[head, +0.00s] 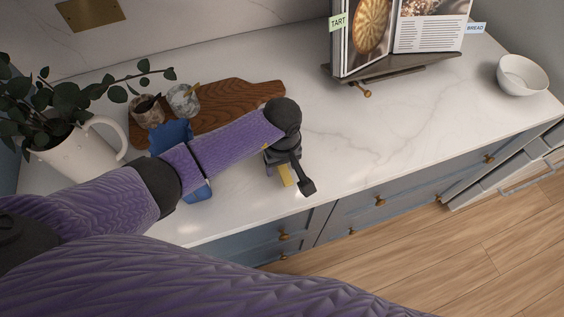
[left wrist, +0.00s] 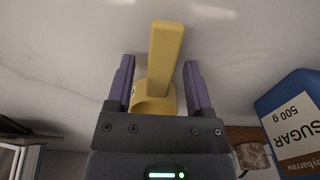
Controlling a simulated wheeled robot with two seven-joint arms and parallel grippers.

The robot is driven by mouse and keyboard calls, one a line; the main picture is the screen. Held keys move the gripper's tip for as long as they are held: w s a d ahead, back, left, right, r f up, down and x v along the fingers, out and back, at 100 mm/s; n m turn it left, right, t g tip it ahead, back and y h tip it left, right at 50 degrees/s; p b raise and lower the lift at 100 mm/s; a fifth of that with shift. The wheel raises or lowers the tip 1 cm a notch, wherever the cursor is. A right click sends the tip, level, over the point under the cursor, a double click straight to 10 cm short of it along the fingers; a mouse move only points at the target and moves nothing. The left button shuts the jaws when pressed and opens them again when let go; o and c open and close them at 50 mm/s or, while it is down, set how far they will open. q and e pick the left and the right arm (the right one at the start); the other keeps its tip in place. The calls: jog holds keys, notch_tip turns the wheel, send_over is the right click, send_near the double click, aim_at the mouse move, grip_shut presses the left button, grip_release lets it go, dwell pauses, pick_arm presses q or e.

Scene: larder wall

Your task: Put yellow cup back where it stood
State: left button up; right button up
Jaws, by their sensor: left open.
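The yellow cup (left wrist: 165,55) shows in the left wrist view, its handle side towards the camera and its body partly hidden behind my gripper. My left gripper (left wrist: 159,64) is open, with one purple finger on each side of the cup and a visible gap to the handle. In the head view a small yellow part of the cup (head: 286,175) shows below my left gripper (head: 290,178), near the counter's front edge. The rest of the cup is hidden there by my arm. My right gripper is not in view.
A blue sugar box (head: 172,134) stands behind my left forearm; it also shows in the left wrist view (left wrist: 292,118). A wooden board (head: 225,98) holds two stone-patterned cups. A white jug with leaves (head: 75,155) stands left, a cookbook on a stand (head: 405,62) and white bowl (head: 522,75) right. The middle-right counter is clear.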

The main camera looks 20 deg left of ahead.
aim_at(282, 167)
pick_arm(q)
notch_tip(282, 167, up, 12)
jog(key=p, duration=0.2)
jog(key=shift+s, duration=0.15)
